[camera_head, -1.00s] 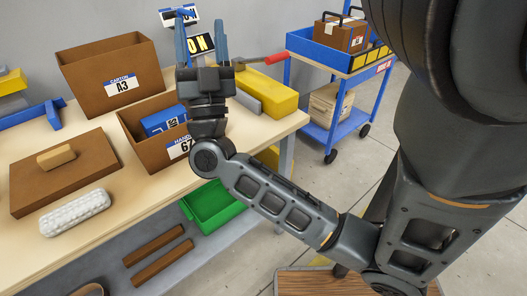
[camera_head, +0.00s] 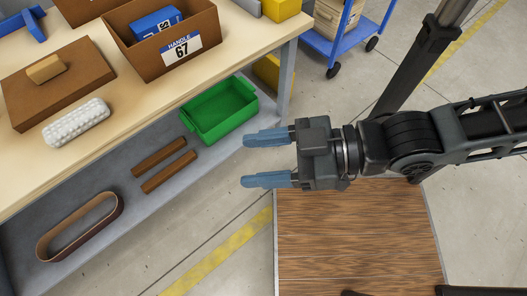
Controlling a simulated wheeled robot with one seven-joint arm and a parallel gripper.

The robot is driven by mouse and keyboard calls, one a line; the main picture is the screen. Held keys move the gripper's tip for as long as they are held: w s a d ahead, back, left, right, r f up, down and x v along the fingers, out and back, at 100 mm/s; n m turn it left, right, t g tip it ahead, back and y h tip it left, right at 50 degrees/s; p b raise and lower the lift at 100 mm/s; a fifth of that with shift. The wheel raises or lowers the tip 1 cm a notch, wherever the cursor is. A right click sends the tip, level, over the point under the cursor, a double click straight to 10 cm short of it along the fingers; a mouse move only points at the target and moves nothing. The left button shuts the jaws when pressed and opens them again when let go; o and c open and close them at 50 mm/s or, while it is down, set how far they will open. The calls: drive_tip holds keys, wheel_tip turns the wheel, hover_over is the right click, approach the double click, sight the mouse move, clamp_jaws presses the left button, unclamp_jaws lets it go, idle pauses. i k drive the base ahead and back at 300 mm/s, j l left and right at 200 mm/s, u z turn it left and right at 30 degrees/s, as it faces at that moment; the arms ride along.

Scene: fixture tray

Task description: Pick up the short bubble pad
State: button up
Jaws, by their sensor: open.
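The short bubble pad (camera_head: 76,123) is a white, bumpy, rounded block. It lies on the tabletop near the table's front edge, at the left of the view, beside a flat brown board. My gripper (camera_head: 262,162) is open and empty, its two blue fingers pointing left. It hangs in front of the table, to the right of the pad and well apart from it. Nothing hides the pad.
A flat brown board (camera_head: 98,82) bears a small tan block (camera_head: 46,68). An open brown box (camera_head: 190,65) labelled 67 stands behind. The lower shelf holds a green bin (camera_head: 222,112), two brown bars and a brown loop (camera_head: 78,226).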

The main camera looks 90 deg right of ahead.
sight(60, 132)
drive_tip(key=i+j+z, duration=0.1)
drive_tip(key=z, duration=0.35)
drive_tip(key=j+z, duration=0.2)
drive_tip(key=z, duration=0.25)
drive_tip(key=j+z, duration=0.25)
drive_tip(key=z, duration=0.25)
drive_tip(key=j+z, duration=0.2)
drive_tip(key=j, duration=0.3)
drive_tip(key=j+z, duration=0.15)
drive_tip(key=j, duration=0.4)
drive_tip(key=k+j+z, duration=0.2)
drive_tip(key=j, duration=0.3)
drive_tip(key=j+z, duration=0.15)
drive_tip(key=j, duration=0.35)
drive_tip(key=k+j+z, duration=0.2)
drive_tip(key=j, duration=0.3)
drive_tip(key=k+j, duration=0.1)
drive_tip(key=j, duration=0.3)
drive_tip(key=k+j, duration=0.1)
drive_tip(key=j, duration=0.3)
drive_tip(key=k+j, duration=0.1)
drive_tip(key=j, duration=0.3)
drive_tip(key=k+j, duration=0.1)
drive_tip(key=j, duration=0.3)
drive_tip(key=k+j, duration=0.1)
drive_tip(key=j, duration=0.3)
drive_tip(key=i, duration=0.5)
